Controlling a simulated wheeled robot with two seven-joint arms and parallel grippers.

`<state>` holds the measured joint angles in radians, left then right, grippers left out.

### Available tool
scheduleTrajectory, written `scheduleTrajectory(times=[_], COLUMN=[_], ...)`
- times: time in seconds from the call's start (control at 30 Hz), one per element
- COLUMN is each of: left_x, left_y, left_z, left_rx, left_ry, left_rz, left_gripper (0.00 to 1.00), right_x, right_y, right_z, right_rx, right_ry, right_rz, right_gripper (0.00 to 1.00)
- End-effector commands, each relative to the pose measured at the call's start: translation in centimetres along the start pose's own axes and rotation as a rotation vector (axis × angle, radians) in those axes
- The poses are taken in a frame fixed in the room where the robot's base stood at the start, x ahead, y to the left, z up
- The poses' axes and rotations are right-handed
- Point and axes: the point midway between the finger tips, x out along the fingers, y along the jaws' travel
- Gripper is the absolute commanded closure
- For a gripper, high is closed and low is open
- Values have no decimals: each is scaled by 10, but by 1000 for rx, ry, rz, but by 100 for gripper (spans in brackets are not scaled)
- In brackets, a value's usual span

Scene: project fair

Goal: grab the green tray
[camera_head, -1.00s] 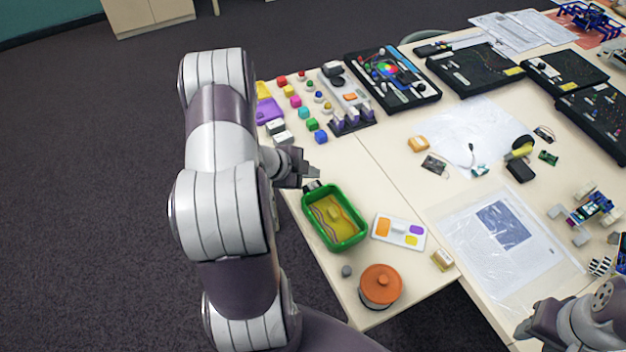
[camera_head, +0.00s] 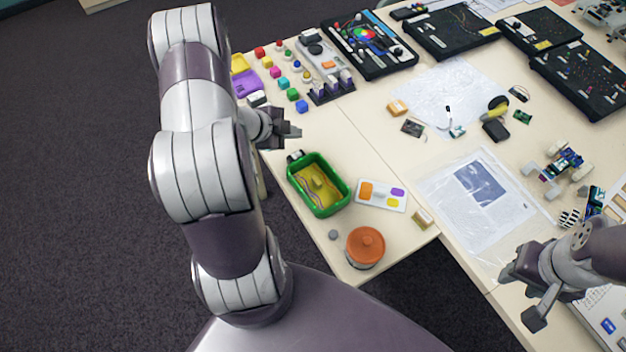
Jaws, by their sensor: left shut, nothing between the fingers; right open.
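The green tray (camera_head: 339,207) is a small rectangular tub with a yellow inside and a yellow block in it. It sits on the light table near its left front edge. My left gripper (camera_head: 294,131) is shut and empty, above the table's left edge, a little beyond the tray and apart from it. My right gripper (camera_head: 521,297) is open and empty at the lower right, well to the right of the tray, over the table's front part.
An orange-lidded jar (camera_head: 366,246) and a small grey piece (camera_head: 333,235) stand in front of the tray. A white plate with coloured pieces (camera_head: 370,204) lies close on its right. Small coloured blocks (camera_head: 282,84) lie beyond the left gripper. Clear tabletop lies right of that gripper.

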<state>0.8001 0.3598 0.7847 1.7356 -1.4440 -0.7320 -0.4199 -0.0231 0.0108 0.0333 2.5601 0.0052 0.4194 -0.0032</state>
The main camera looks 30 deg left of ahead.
Motion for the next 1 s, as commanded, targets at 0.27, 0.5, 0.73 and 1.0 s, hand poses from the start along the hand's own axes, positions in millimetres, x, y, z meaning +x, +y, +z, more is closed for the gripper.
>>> scheduleTrajectory(times=[0.27, 0.5, 0.73, 1.0], left_x=[0, 8, 19, -51], left_y=[0, 3, -80, 19], left_z=[0, -4, -44, -47], left_rx=[0, 16, 273, 561], left_ry=[0, 10, -293, -488], left_rz=[0, 9, -131, 528], left_gripper=[100, 71, 62, 62], right_x=[0, 5, 49, 55], right_y=[0, 0, 0, 0], right_z=[0, 1, 6, 6], right_rx=[0, 0, 0, 0], right_ry=[0, 0, 0, 0], right_rz=[0, 0, 0, 0], right_gripper=[57, 57, 57, 57])
